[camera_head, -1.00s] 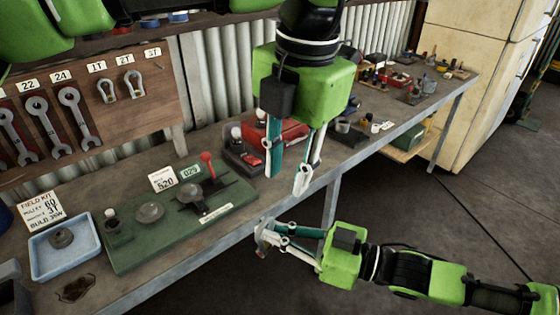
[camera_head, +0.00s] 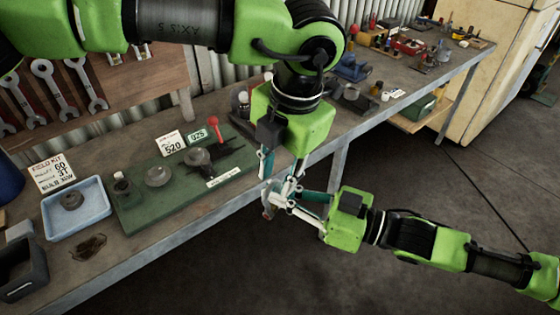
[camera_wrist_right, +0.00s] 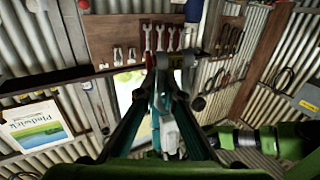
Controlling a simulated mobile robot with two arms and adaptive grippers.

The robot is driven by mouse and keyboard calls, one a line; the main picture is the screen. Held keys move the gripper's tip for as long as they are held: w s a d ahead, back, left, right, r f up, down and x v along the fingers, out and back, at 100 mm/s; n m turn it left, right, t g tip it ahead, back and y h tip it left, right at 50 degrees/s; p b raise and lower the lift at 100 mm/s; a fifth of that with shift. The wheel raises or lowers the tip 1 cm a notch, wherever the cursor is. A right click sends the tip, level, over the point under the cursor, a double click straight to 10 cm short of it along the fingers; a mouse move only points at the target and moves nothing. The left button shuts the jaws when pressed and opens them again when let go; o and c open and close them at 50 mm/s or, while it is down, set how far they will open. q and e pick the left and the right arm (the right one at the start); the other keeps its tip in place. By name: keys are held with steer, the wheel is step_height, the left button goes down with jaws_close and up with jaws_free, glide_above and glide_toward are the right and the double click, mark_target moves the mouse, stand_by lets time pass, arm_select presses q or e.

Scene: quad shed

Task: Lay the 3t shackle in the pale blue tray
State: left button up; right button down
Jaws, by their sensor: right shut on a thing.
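My right gripper (camera_head: 285,202) is shut on a small grey metal piece, seemingly the 3t shackle (camera_head: 268,210), just off the bench's front edge. The piece also shows at the fingertips in the right wrist view (camera_wrist_right: 175,62); its shape is unclear. My left gripper (camera_head: 279,182) points down right over the right gripper's fingers. Its fingers are apart and overlap them in the head view; contact cannot be told.
A green board (camera_head: 135,216) with round parts and a red-knobbed lever stands right of the tray. A field kit card (camera_head: 57,173) stands behind the tray. A dark bin (camera_head: 22,270) is at the near left.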

arm_select(q)
jaws_close()
arm_select(e)
steer(key=c, duration=2.1)
jaws_free()
steer(key=shift+s, duration=0.1)
